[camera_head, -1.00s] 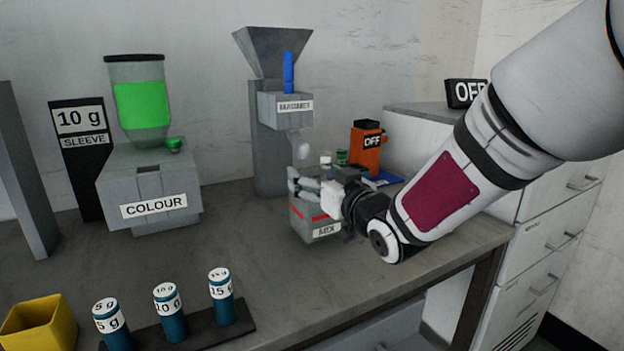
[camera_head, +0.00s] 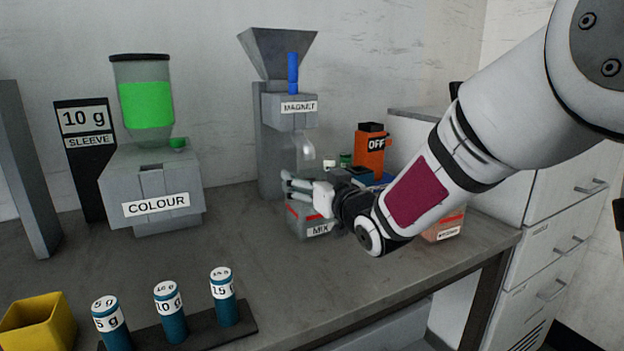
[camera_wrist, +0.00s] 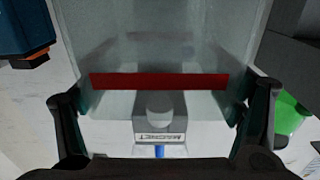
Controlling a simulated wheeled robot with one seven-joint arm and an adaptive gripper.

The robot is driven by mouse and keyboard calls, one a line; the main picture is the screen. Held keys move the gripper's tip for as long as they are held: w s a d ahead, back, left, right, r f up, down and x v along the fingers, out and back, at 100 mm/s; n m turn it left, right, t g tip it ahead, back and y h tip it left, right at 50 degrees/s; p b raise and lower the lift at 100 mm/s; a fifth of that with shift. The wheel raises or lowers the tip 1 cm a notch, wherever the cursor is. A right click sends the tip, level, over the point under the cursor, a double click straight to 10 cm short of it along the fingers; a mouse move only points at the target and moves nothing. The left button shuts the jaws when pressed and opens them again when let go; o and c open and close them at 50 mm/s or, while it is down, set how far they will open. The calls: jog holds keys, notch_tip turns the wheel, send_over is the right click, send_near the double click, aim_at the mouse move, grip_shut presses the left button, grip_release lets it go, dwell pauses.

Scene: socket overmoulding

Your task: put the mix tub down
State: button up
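The mix tub (camera_head: 304,224) is a grey, see-through tub with a red band and a MIX label. It stands upright low over the bench, in front of the magnet hopper; I cannot tell whether its base touches the bench. My gripper (camera_head: 297,185) is at the tub's upper part, reaching in from the right. In the wrist view the tub (camera_wrist: 160,45) fills the space between my fingers (camera_wrist: 160,112), with a fingertip against each side, so the gripper looks shut on it. The tub's far wall and base edge are partly hidden.
The magnet hopper (camera_head: 273,150) stands just behind the tub. The colour dispenser (camera_head: 150,185) is to the left. Labelled cylinders (camera_head: 171,315) and a yellow bin (camera_head: 40,325) are in front. An orange device marked OFF (camera_head: 370,152) and a labelled box (camera_head: 445,226) are to the right.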

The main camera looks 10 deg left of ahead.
jog(key=shift+r, duration=0.1)
dwell(0.3)
jog(key=p+v, duration=0.1)
jog(key=v, duration=1.1)
jog(key=shift+p, duration=0.4)
